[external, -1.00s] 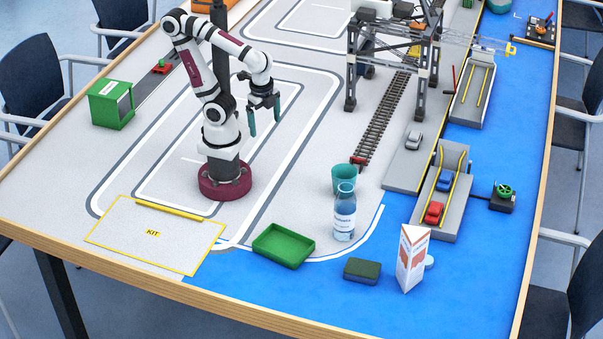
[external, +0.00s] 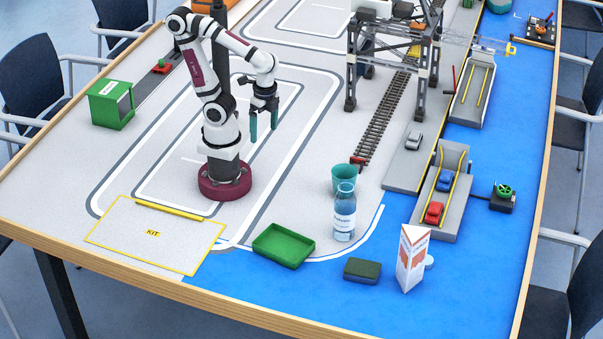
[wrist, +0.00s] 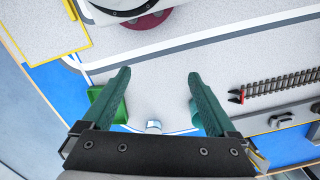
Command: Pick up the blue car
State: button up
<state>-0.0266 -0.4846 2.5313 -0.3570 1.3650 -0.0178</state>
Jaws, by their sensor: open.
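The blue car (external: 444,181) sits on the grey ramp (external: 455,216) between yellow rails, at the right of the external view. A red car (external: 433,213) stands just in front of it on the same ramp. My gripper (external: 263,132) is open and empty above the white table, well to the left of the blue car. In the wrist view my gripper's two green fingers (wrist: 160,90) are spread wide with nothing between them. I cannot make out the blue car in the wrist view.
A teal cup (external: 343,178) and a bottle (external: 344,218) stand between my arm and the ramp. A gantry crane (external: 434,62) stands over the rail track (external: 383,118). A silver car (external: 413,140), green tray (external: 284,245) and triangular carton (external: 412,262) are nearby.

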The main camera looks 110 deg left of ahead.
jog(key=w+d+n+t+h, duration=0.1)
jog(key=w+d+n+h, duration=0.75)
jog(key=w+n, duration=0.2)
jog(key=n+t+y, duration=0.8)
jog(key=n+t, duration=0.5)
jog(key=n, duration=1.6)
send_over(446, 175)
jog(key=s, duration=1.7)
notch_tip(446, 175, down, 11)
jog(key=shift+n, duration=0.25)
jog(key=x, duration=1)
jog(key=r+x, duration=0.1)
jog(key=x, duration=0.4)
jog(key=shift+w+a, duration=0.1)
jog(key=shift+w, duration=0.45)
grip_shut()
